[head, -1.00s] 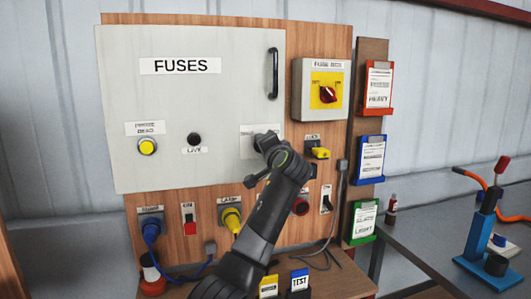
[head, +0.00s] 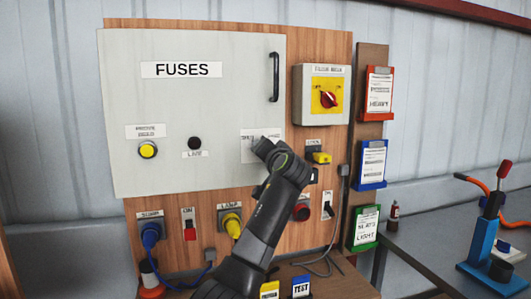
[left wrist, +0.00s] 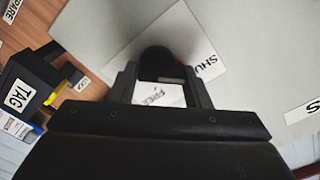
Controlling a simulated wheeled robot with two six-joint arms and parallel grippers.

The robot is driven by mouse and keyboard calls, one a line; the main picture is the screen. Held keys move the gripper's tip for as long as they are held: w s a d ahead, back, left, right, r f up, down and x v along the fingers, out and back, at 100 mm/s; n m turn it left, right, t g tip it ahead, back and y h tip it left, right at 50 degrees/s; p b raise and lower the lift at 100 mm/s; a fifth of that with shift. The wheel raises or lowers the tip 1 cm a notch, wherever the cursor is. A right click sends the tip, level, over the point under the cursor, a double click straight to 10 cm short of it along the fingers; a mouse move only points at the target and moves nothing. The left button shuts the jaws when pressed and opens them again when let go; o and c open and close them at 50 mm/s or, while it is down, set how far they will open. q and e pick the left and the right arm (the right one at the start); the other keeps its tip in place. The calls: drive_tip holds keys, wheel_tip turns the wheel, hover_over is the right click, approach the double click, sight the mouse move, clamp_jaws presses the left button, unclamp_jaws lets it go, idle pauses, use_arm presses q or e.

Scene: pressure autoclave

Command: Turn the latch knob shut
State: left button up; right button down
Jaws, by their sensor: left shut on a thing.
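The latch knob (left wrist: 158,60) is a dark round knob on the pale grey fuse door (head: 220,100). A white label (left wrist: 205,58) lies behind it, with "SHU..." to the right of the knob and a word like "FREE" below it in the left wrist view. My left gripper (left wrist: 158,88) is shut on the knob, with one finger on each side. In the head view my left gripper (head: 266,147) is at the door's lower right and hides the knob. My right gripper is not in view.
A black door handle (head: 275,77) is above my gripper. A grey box with a red rotary switch (head: 328,99) and a yellow plug part (head: 321,158) are to the right. Several switches and connectors line the wooden board below. A bench (head: 425,245) stands at right.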

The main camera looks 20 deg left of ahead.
use_arm(q)
drive_tip(key=shift+r, duration=0.1)
drive_tip(key=o, duration=0.9)
drive_tip(key=shift+o, duration=0.2)
drive_tip(key=b+v, duration=0.4)
drive_tip(key=v, duration=1.3)
drive_tip(key=shift+s+b, duration=0.2)
drive_tip(key=shift+b, duration=0.1)
drive_tip(key=shift+d, duration=0.15)
